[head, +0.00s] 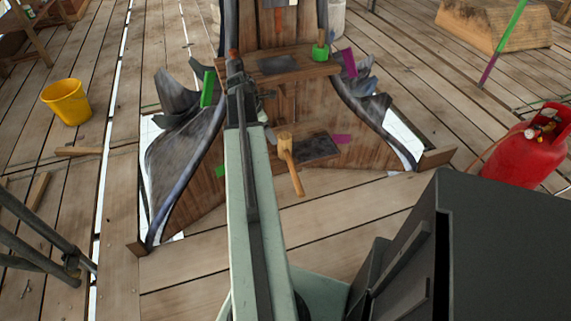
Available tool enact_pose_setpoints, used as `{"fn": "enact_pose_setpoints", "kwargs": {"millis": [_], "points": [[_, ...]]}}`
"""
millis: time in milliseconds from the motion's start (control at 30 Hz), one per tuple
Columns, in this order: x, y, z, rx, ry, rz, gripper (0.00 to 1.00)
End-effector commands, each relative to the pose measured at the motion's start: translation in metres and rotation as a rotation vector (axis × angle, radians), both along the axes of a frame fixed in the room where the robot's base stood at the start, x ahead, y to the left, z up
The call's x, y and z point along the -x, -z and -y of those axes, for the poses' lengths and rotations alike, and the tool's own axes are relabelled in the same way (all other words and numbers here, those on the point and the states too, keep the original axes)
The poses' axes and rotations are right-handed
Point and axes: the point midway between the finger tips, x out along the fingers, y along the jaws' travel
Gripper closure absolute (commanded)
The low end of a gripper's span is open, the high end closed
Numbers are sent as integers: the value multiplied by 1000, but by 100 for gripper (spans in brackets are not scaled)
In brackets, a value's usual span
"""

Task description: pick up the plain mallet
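A plain wooden mallet (290,162) shows in the middle of the head view, just right of my arm. Its pale head is at the edge of the lower wooden ledge (326,135), by a dark grey plate. Its handle points down and slightly right in the picture, past the ledge's front edge. My arm reaches up the picture, left of the mallet, and its end lies above and beyond the mallet. My gripper (236,66) is small and dark against the wooden structure. I cannot make out its fingers or whether it holds anything.
The wooden spire structure with dark, curled metal sheets (182,150) surrounds the mallet. An upper ledge (305,66) carries another dark plate and a green piece (320,51). A yellow bucket (66,101) stands left; a red gas cylinder (528,147) stands right. Planks in front are clear.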

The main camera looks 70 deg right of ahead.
Motion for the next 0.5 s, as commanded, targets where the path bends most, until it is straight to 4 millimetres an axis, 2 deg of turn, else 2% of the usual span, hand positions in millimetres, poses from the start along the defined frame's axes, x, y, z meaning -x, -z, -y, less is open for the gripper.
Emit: {"fn": "enact_pose_setpoints", "kwargs": {"millis": [33, 133, 267, 500], "points": [[19, 12, 14, -5, -11, -19, 23], [40, 14, 25, -12, -38, -43, 23], [44, 14, 27, -14, -47, -49, 23], [49, 39, 34, -14, -45, -48, 23]]}}
